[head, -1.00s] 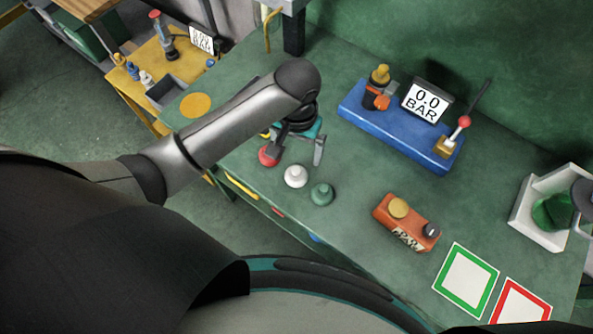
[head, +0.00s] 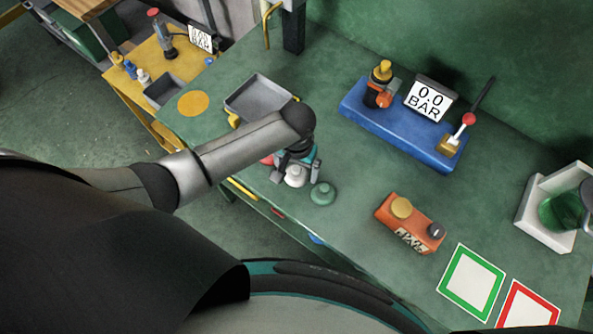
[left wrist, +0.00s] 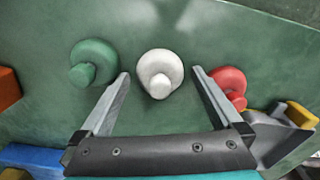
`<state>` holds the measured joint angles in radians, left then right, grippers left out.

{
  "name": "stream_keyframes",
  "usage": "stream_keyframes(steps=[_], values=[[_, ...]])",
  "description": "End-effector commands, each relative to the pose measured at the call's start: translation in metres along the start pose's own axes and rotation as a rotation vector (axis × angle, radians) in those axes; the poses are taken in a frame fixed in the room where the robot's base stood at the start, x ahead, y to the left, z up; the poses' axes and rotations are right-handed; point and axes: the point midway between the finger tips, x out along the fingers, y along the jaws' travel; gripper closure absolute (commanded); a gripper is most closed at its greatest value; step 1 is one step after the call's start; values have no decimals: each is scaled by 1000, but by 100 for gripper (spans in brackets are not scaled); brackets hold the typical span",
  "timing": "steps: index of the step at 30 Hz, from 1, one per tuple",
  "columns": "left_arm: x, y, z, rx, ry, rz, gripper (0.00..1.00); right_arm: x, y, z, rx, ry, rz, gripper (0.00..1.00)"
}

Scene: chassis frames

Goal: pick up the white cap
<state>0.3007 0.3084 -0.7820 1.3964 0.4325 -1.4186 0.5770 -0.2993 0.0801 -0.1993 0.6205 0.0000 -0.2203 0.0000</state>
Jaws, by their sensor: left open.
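The white cap (head: 295,178) stands on the green table, between a red cap (head: 267,160) and a green cap (head: 322,193). My left gripper (head: 297,170) is open above the white cap and partly covers it in the head view. In the left wrist view, the white cap (left wrist: 160,72) lies between and a little beyond the tips of my open fingers (left wrist: 160,74). The green cap (left wrist: 93,62) is outside the left finger, and the red cap (left wrist: 230,88) is close outside the right finger. Nothing is held. My right gripper is not clearly seen.
A grey tray (head: 262,96) lies behind my left arm. A blue base with a gauge (head: 398,130), an orange box (head: 408,222), a white holder (head: 545,215) and green and red framed squares (head: 471,283) stand further right. The table between them is clear.

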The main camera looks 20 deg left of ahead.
Motion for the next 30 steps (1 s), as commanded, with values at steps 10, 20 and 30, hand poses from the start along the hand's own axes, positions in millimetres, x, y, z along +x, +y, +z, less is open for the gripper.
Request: stream_keyframes(steps=[10,20,30], values=[[0,0,0,1,1,0,19,0,0,1,-1,-1,0,50],[0,0,0,1,1,0,56,0,0,1,-2,-1,0,50],[-1,0,0,0,1,0,78,0,0,1,-1,-2,-1,50]])
